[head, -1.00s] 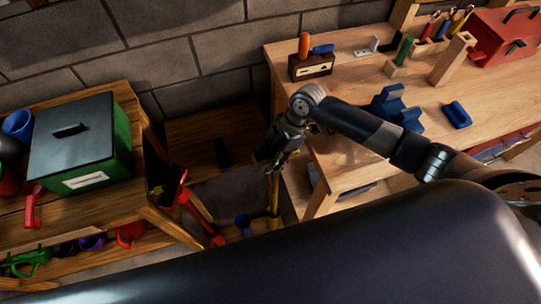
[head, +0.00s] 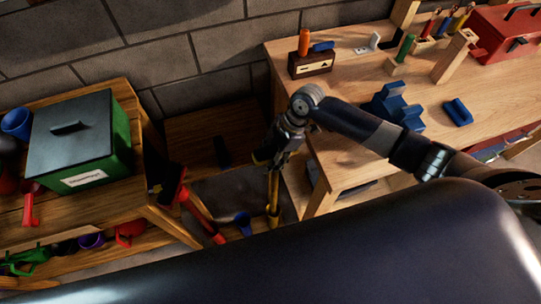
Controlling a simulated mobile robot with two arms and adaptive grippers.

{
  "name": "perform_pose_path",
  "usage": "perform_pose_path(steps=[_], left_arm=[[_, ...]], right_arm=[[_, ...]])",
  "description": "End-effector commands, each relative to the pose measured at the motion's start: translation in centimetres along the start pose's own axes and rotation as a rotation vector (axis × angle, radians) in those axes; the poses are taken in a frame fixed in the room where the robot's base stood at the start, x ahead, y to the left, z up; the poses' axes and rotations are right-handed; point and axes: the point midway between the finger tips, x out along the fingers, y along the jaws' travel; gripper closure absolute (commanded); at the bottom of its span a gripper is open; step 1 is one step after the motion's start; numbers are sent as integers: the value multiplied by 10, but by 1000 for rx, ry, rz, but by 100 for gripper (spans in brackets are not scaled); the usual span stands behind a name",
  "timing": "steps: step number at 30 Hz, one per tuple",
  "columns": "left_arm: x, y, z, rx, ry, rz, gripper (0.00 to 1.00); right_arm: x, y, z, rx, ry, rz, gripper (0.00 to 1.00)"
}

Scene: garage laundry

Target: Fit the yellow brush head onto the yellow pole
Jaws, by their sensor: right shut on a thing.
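The yellow pole (head: 273,192) stands upright in the gap between the two benches. My right gripper (head: 277,152) is right at the pole's top end, shut on a dark thing with a yellow edge, which looks like the yellow brush head (head: 261,157). The brush head is small, shaded and partly hidden by the gripper. I cannot tell whether it is seated on the pole or only touching it. My left gripper is not in view.
A red pole (head: 198,206) with a red and black head leans beside the left bench. A blue piece (head: 242,219) stands low near the yellow pole. A green box (head: 85,141) sits on the left bench. Blue blocks (head: 390,103) and a red toolbox (head: 508,34) are on the right workbench.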

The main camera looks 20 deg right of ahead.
Motion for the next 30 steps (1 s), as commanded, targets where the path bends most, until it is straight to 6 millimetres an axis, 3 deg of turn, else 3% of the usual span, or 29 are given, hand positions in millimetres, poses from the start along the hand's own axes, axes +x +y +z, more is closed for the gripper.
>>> perform_pose_path(steps=[29, 30], left_arm=[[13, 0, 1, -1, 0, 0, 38], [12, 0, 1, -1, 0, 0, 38]], right_arm=[[19, 0, 7, -1, 1, 0, 87], [18, 0, 7, -1, 1, 1, 55]])
